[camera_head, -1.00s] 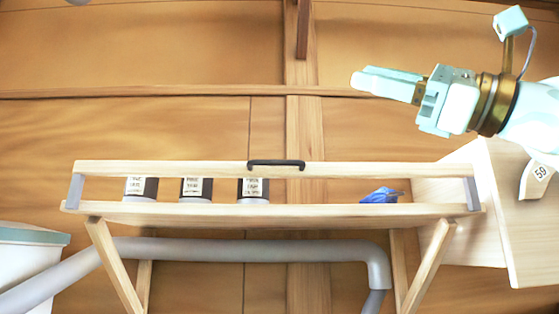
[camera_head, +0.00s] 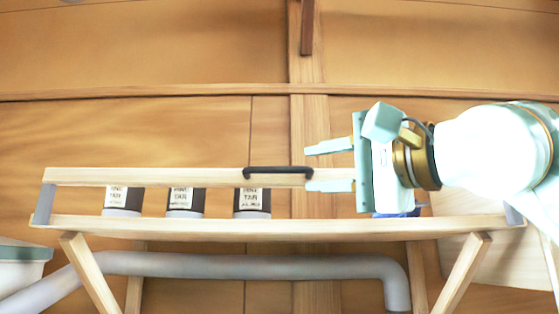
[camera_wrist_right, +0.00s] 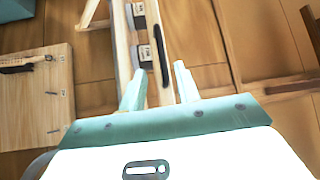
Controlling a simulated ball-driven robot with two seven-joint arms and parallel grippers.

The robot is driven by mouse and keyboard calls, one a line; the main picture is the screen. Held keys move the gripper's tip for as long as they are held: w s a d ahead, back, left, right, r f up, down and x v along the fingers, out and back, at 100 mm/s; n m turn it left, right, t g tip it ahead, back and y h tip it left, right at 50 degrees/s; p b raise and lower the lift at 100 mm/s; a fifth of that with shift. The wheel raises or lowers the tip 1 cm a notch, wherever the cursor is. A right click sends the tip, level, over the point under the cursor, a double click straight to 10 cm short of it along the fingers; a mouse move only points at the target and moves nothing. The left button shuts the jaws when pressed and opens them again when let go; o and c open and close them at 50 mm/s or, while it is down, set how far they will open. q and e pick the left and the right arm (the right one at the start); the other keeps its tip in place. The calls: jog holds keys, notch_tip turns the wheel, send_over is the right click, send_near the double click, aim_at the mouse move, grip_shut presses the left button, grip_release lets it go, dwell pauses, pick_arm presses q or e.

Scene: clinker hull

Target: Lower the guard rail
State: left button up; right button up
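The guard rail (camera_head: 120,177) is a pale wooden bar along the front of a shelf (camera_head: 270,228), held by grey end brackets (camera_head: 43,205). It stands raised above the shelf edge, with a black handle (camera_head: 278,170) at its middle. My right gripper (camera_head: 318,166) is open and empty. Its fingers point left, one above and one below the rail's height, just right of the handle. In the right wrist view the black handle (camera_wrist_right: 160,55) lies ahead of the open fingers (camera_wrist_right: 158,88). The rail's right part is hidden behind my right gripper and arm. My left gripper is not in view.
Three dark-and-grey labelled cans (camera_head: 186,202) stand on the shelf behind the rail. A blue item (camera_head: 402,213) is mostly hidden behind my right gripper. A grey pipe (camera_head: 240,264) runs below the shelf. A white bin (camera_head: 22,262) stands at lower left.

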aim_at(283, 170)
jog(key=p+x, duration=0.1)
jog(key=x, duration=0.2)
jog(key=p+x, duration=0.1)
jog(key=x, duration=0.3)
jog(key=shift+a+r+p, duration=0.3)
jog(key=shift+a+p, duration=0.05)
jog(key=shift+a, duration=0.05)
jog(key=shift+w+a+f, duration=0.1)
jog(key=shift+w+a, duration=0.1)
jog(key=shift+w, duration=0.1)
jog(key=shift+s, duration=0.1)
grip_shut()
